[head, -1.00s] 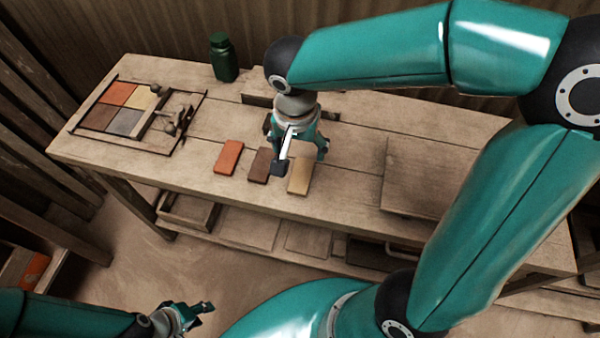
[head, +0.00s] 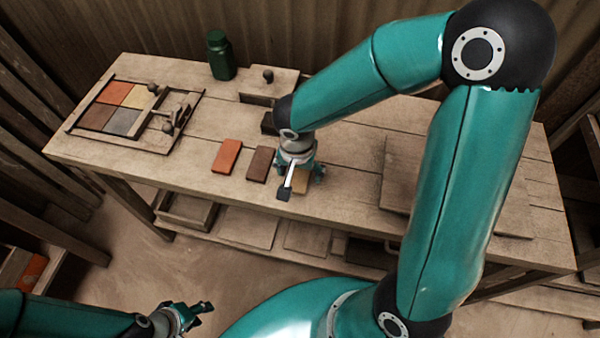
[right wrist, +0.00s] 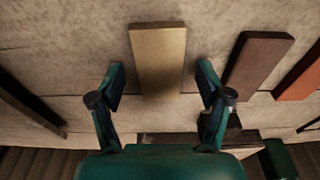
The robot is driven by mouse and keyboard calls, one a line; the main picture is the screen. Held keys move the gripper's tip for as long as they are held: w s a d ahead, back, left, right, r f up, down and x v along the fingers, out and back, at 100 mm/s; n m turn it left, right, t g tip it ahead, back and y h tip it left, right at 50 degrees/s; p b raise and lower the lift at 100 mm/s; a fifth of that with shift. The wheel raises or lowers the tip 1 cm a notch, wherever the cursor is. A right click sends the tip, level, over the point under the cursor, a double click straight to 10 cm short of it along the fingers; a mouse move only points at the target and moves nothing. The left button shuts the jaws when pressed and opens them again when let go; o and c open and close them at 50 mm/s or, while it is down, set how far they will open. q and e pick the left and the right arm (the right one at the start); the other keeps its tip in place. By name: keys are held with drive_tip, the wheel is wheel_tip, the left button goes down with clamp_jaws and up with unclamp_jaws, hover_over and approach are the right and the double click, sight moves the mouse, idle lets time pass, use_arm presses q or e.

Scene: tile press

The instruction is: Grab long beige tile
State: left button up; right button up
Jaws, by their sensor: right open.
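The long beige tile (right wrist: 158,62) lies flat on the bench, its near end between the open fingers of my right gripper (right wrist: 160,88) in the right wrist view. There is a gap on both sides of it. In the head view the right gripper (head: 299,180) is over the beige tile (head: 302,184) and hides much of it. My left gripper (head: 190,316) is low at the bottom left, away from the bench; its fingers are too small to tell whether they are apart.
A brown tile (head: 261,164) and an orange tile (head: 227,156) lie left of the beige one on the bench (head: 345,205). A framed press with coloured tiles (head: 160,150) is at the left. A green jar (head: 221,57) stands at the back. A flat board (head: 400,190) lies at the right.

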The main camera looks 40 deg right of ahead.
drive_tip(key=shift+c, duration=0.3)
drive_tip(key=shift+r, duration=0.1)
drive_tip(key=c, duration=1.2)
drive_tip(key=shift+c, duration=0.2)
